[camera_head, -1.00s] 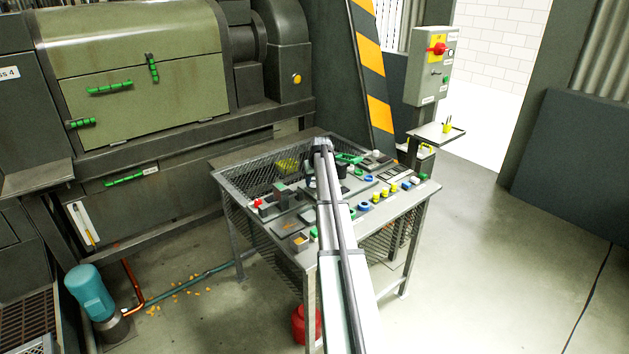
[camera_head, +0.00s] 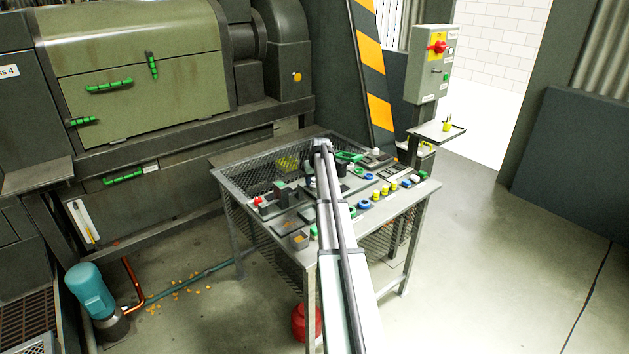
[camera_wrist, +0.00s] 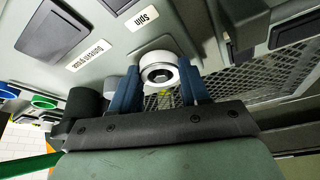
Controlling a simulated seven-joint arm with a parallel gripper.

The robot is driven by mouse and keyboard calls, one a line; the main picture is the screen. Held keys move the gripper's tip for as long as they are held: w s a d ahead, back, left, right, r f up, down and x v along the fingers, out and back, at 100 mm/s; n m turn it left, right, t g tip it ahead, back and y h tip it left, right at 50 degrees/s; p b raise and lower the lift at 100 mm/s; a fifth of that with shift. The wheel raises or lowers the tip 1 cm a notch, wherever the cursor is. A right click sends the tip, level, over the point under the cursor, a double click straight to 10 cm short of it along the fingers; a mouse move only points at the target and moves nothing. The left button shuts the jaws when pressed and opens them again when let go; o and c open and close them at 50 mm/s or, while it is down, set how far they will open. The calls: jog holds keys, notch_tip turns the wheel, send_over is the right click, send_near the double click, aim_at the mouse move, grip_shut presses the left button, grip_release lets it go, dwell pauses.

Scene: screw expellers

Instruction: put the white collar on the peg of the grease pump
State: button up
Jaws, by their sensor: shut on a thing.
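In the wrist view the white collar (camera_wrist: 150,58) is a short ring with a dark hole. It sits between the two blue fingertips of my gripper (camera_wrist: 160,82), which is shut on it. A grey labelled surface lies close behind the collar; I cannot tell whether they touch. In the head view my gripper (camera_head: 322,148) is over the far middle of the bench, and my arm hides the held collar. I cannot make out the grease pump or its peg for certain.
The grey bench (camera_head: 424,192) carries several small coloured rings, blocks and dark trays. Dark blocks (camera_head: 281,192) stand left of my arm. Wire mesh (camera_head: 236,183) closes the bench's left side. A control box (camera_head: 431,70) on a post stands behind it. The floor to the right is clear.

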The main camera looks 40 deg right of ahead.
jog(key=o, duration=1.2)
jog(key=shift+o, duration=0.2)
jog(key=o, duration=0.3)
jog(key=shift+o, duration=0.2)
jog(key=shift+r, duration=0.15)
notch_tip(320, 180, up, 9)
dwell(0.6)
dwell(0.4)
